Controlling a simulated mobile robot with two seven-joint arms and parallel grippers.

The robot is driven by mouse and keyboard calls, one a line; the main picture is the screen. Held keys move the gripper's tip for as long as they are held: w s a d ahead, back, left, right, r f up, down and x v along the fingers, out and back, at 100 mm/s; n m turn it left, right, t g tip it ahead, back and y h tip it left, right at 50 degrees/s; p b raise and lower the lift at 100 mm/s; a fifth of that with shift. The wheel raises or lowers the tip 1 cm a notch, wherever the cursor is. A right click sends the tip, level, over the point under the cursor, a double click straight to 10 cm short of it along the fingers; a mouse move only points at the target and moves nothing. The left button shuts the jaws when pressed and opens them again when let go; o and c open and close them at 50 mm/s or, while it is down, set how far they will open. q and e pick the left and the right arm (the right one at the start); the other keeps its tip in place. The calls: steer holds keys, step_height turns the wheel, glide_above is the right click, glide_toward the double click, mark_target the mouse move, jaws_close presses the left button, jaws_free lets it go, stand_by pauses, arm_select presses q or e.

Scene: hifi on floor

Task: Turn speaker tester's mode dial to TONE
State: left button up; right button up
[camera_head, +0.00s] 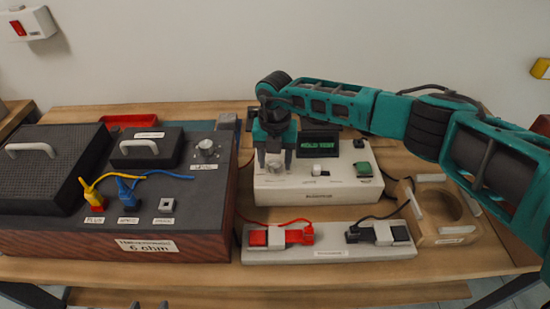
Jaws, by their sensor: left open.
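The speaker tester is a white box (315,187) with a small black screen (319,144) showing green text, too small to read surely. A pale round dial (275,168) sits at the left of its top face. My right gripper (275,160) points straight down over this dial, one finger on each side. I cannot tell whether the fingers touch it. The dial's markings and pointer are hidden or too small to read. My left gripper (150,305) is open at the bottom edge; only its fingertips show, away from the tester.
A grey strip (330,255) with red and black clips lies in front of the tester. A wooden ring holder (408,206) is right. My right arm spans above the tester's right side.

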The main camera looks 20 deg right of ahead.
mark_target(275, 163)
step_height(275, 163, up, 13)
steer(key=shift+f, duration=0.1)
stand_by(0.7)
